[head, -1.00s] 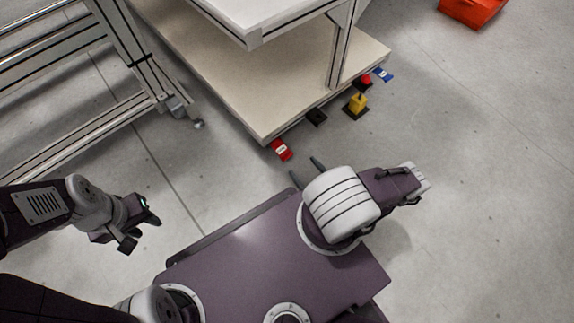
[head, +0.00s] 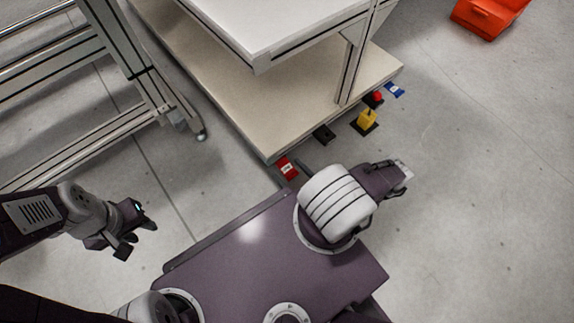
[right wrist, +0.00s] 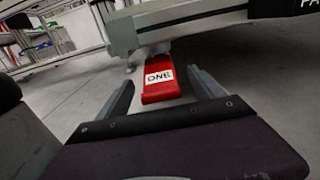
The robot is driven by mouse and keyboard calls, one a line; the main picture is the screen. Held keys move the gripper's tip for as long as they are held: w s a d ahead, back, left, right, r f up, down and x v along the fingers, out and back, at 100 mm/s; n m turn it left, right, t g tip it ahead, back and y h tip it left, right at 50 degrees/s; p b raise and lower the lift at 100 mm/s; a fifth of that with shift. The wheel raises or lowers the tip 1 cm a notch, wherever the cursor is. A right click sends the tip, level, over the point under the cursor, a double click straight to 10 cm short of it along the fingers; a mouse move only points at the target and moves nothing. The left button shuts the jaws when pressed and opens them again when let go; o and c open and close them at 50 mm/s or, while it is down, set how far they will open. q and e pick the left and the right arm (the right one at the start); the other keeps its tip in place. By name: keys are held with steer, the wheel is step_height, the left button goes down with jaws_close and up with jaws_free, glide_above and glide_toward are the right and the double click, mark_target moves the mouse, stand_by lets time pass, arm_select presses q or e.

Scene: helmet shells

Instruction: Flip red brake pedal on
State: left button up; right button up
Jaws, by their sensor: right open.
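The red brake pedal (head: 287,167) is on the floor at the near corner of the bench's lower shelf. In the right wrist view the red pedal (right wrist: 158,80) shows a white label reading "ONE" and stands tilted up. My right gripper (right wrist: 160,84) is open, with one finger on each side of the pedal in that view; I cannot tell whether they touch it. My left gripper (head: 142,238) is open and empty above the floor at the left.
A black pedal (head: 324,133), a yellow block on a dark base (head: 367,121), a red button (head: 375,97) and a blue pedal (head: 395,89) line the shelf edge (head: 235,120). An orange bin (head: 487,17) stands at upper right. The floor at right is clear.

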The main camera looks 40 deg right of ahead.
jaws_close()
steer(key=shift+w+f+t, duration=0.1)
steer(key=shift+f+t, duration=0.3)
steer(key=shift+t, duration=0.3)
jaws_free()
